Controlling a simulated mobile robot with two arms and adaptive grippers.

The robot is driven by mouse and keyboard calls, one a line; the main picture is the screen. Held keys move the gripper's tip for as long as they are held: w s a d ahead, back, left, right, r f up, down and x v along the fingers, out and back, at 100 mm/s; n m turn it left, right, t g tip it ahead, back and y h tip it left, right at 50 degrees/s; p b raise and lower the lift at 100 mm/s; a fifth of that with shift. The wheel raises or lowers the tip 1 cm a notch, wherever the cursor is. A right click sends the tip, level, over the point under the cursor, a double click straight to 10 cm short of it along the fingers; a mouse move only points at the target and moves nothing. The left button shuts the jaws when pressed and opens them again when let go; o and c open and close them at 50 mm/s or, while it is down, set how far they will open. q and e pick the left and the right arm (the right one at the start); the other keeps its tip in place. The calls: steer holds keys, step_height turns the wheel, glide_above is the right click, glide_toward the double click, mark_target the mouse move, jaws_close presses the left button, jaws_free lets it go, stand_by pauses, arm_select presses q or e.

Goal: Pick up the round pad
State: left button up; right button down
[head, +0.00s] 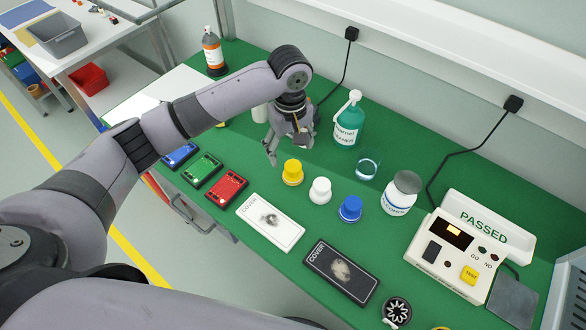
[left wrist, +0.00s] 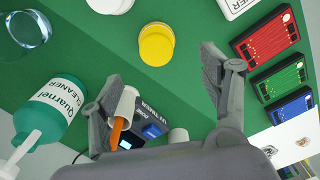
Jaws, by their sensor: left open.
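Three round knobbed pieces stand in a row on the green bench: yellow (head: 292,172), white (head: 320,190) and blue (head: 350,209). I cannot tell for sure which of them is the round pad. My left gripper (head: 288,148) is open and empty above the bench, just behind the yellow piece. In the left wrist view the gripper (left wrist: 160,66) has its fingers spread, with the yellow piece (left wrist: 155,47) beyond the fingertips. The white piece (left wrist: 110,5) is cut off at the top edge there. My right gripper is not in view.
A green cleaner bottle (head: 348,122), a glass ring (head: 367,169) and a white jar (head: 402,193) stand behind the row. Red (head: 227,188), green and blue boards lie left; white and black cover plates (head: 341,272) lie in front. A tester (head: 455,255) stands right.

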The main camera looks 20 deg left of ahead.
mark_target(293, 165)
arm_select(q)
step_height(293, 165, down, 3)
steer(key=shift+r, duration=0.1)
steer(key=shift+f, duration=0.65)
steer(key=f, duration=0.1)
steer(key=f+p, duration=0.1)
steer(key=f, duration=0.2)
steer(key=shift+s+d+f+p, duration=0.1)
steer(key=shift+d+p, duration=0.2)
steer(key=shift+p, duration=0.1)
steer(key=shift+f, duration=0.5)
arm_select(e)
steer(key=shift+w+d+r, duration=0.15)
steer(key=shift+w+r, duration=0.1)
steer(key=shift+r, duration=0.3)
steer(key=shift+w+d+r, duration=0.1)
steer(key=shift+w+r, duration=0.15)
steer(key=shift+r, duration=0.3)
arm_select(q)
steer(key=c, duration=1.2)
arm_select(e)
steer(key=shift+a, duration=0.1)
